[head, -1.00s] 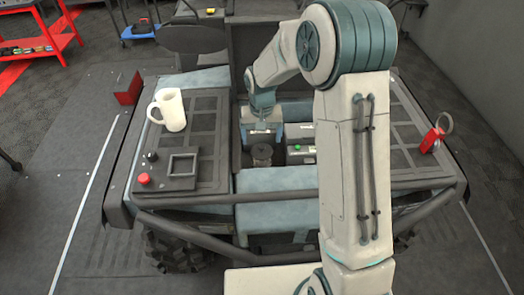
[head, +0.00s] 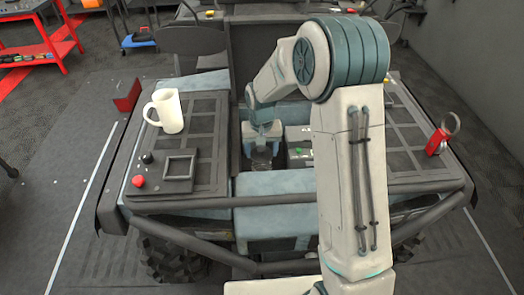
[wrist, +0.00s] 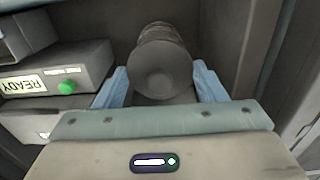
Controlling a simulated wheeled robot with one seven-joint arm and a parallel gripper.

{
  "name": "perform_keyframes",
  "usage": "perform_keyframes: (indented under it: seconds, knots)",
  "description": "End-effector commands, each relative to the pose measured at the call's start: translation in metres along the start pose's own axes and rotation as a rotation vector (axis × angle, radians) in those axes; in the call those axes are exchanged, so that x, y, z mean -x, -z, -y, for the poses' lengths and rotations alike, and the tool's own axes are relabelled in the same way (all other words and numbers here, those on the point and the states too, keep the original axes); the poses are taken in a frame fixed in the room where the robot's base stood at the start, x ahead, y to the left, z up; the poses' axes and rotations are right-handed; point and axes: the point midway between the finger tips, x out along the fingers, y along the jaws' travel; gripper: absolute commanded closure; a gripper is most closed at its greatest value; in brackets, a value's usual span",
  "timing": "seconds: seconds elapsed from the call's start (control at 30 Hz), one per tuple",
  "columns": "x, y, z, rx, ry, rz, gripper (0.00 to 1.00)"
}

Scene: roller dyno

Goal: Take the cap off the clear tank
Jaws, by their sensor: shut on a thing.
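The clear tank (head: 261,160) is a dark, see-through-looking cylinder in the engine bay, below my gripper in the head view. My gripper (head: 264,141) is directly over it, pointing down. In the wrist view the blue fingers of my gripper (wrist: 165,92) stand on either side of a grey round-topped cylinder. The near round face, which looks like the cap (wrist: 163,80), is between the fingers, and my gripper is shut on it. The line between cap and tank is hard to make out, and the gripper partly hides the tank in the head view.
Right of the tank is a grey box with a green button (wrist: 67,88) and a READY label. A white mug (head: 167,110) and a panel with a red button (head: 139,181) are on the left deck. A red ring-topped object (head: 436,140) is on the right deck. Bay walls enclose the tank.

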Motion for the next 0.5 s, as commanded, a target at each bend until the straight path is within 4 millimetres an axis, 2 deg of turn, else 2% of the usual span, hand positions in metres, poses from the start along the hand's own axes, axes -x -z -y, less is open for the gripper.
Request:
perform_keyframes:
  seconds: [0.5]
  knots:
    - [0.014, 0.0, 0.0, 0.0, 0.0, 0.0, 0.59]
